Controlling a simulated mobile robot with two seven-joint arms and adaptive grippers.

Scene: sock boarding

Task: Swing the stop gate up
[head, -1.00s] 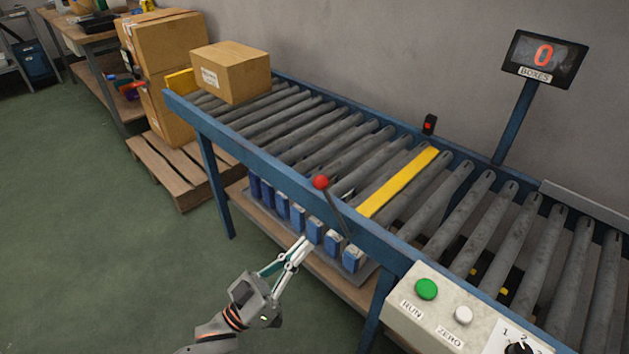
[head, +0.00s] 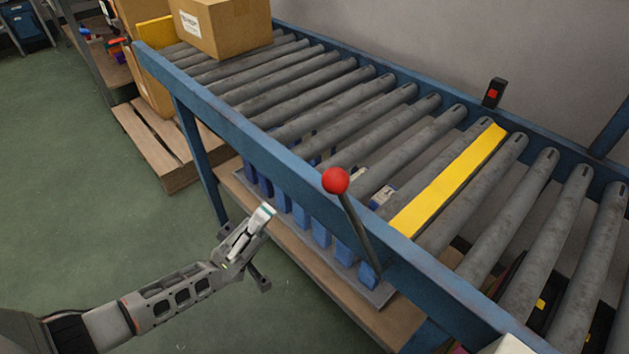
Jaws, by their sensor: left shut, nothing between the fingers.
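The stop gate (head: 450,182) is a yellow bar lying flat between the rollers, across the conveyor. A lever with a red ball knob (head: 335,181) stands at the conveyor's near side rail, close to the gate's near end, and leans to the left. My left gripper (head: 266,212) is shut and empty. It is in front of the near rail, to the left of and lower in the picture than the red knob, apart from it. My right gripper is not in view.
A cardboard box (head: 222,26) sits on the rollers at the far left end. The blue side rail (head: 240,132) runs along the near edge. Blue items (head: 300,216) stand on a shelf below. A small black sensor (head: 493,93) is on the far rail.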

